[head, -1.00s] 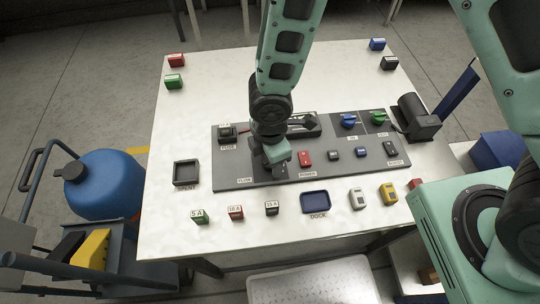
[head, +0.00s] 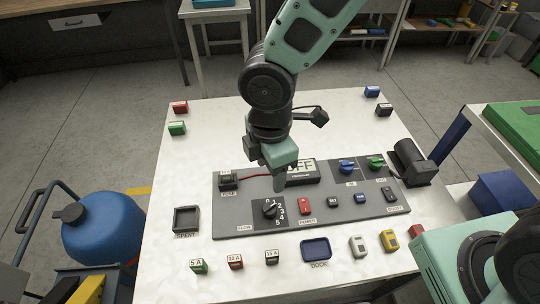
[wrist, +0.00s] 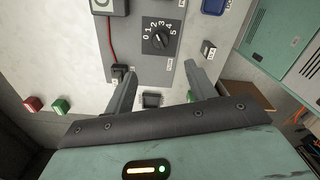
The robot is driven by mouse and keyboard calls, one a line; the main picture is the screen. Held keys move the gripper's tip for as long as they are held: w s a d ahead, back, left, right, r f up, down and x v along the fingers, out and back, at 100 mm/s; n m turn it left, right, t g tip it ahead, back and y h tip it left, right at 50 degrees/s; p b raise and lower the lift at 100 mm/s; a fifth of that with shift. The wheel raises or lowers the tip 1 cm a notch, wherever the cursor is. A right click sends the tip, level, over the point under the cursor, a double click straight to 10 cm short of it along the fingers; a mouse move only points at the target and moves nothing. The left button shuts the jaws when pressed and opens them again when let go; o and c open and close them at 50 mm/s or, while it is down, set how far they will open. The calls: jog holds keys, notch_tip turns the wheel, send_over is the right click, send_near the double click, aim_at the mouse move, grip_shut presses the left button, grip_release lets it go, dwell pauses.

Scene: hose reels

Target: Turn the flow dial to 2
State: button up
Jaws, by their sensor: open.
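The flow dial (head: 270,208) is a black round knob on a dark square plate, at the left of the grey panel (head: 228,205). It also shows in the wrist view (wrist: 158,40), with the numbers 0 to 5 in an arc around it. I cannot tell for sure which number its pointer faces. My gripper (head: 281,184) is above the panel, behind and a little right of the dial in the head view, and apart from it. In the wrist view, my gripper (wrist: 160,80) has its two fingers spread with nothing held; the dial shows beyond the fingertips.
A display (head: 303,171), partly hidden by my gripper, stands behind. A red power switch (head: 305,205) sits right of the dial. A fuse holder (head: 228,181) is at the left. Blue (head: 346,166) and green (head: 376,163) valve handles are at the right. Fuse blocks line the front.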

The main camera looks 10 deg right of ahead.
jog(key=shift+r, duration=1.3)
jog(key=s+d+r+m, duration=0.8)
jog(key=s+m, duration=0.3)
jog(key=m, duration=0.2)
jog(key=shift+s+r+m+y, duration=0.2)
jog(key=shift+m+y, duration=0.1)
jog(key=shift+m, duration=0.1)
